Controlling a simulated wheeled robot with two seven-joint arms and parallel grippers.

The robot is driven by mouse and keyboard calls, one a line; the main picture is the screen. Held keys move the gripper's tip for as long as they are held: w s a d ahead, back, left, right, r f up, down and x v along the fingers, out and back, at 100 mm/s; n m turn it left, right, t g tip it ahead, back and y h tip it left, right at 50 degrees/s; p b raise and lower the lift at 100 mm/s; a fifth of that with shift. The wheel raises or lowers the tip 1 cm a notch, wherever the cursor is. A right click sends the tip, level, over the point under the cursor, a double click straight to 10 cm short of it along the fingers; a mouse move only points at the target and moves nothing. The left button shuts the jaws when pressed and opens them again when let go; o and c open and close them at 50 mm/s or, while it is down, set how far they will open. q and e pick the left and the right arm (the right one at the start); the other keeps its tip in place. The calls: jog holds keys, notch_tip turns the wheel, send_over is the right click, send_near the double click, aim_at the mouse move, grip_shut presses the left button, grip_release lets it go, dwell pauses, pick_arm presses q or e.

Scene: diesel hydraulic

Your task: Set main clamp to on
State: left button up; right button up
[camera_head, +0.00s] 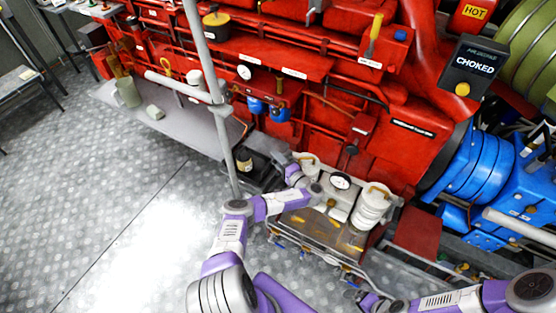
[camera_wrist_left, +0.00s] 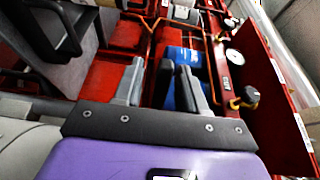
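No part that I can identify for certain as the main clamp shows; no label naming it is legible. My left gripper (camera_head: 292,168) is in front of the red machine (camera_head: 400,140), beside a white canister with a handle. In the left wrist view its grey fingers (camera_wrist_left: 160,85) stand apart with nothing between them, with red pipes and a blue part (camera_wrist_left: 182,60) beyond. My right gripper (camera_head: 368,300) is low at the bottom edge, partly cut off, and its fingers are unclear.
A tray-like unit (camera_head: 315,232) with a round gauge (camera_head: 340,181) and a ribbed white cylinder (camera_head: 371,206) stands near the left gripper. A grey post (camera_head: 222,120) rises left of it. Two blue filter bowls (camera_head: 279,114) hang on the machine.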

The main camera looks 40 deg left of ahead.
pick_arm(q)
jog(key=shift+d+r, duration=0.1)
jog(key=shift+d, duration=0.05)
jog(key=v, duration=0.7)
jog(key=shift+d+p, duration=0.15)
jog(key=shift+p, duration=0.15)
